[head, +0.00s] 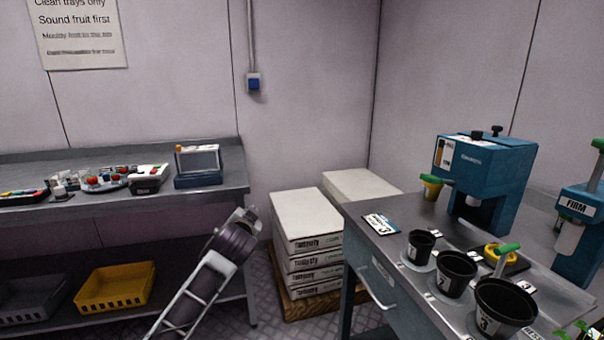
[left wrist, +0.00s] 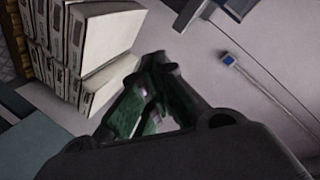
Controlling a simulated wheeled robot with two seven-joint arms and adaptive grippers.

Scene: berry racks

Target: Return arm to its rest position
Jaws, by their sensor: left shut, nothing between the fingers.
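My left arm (head: 207,277) rises from the bottom of the head view, in front of the gap between the left bench and the stacked boxes. Its far end is near the bench's right corner, and the fingers cannot be made out there. In the left wrist view my left gripper (left wrist: 158,64) is shut with its fingertips together and nothing held. Wall and floor show beyond it, and it touches nothing visible. My right gripper is not in view.
A steel bench (head: 243,172) at left holds trays and a screen device (head: 198,165). A yellow crate (head: 115,288) sits on its lower shelf. White boxes (head: 308,222) stand on a pallet. The right counter (head: 385,240) carries black pots (head: 455,273) and a blue machine (head: 490,165).

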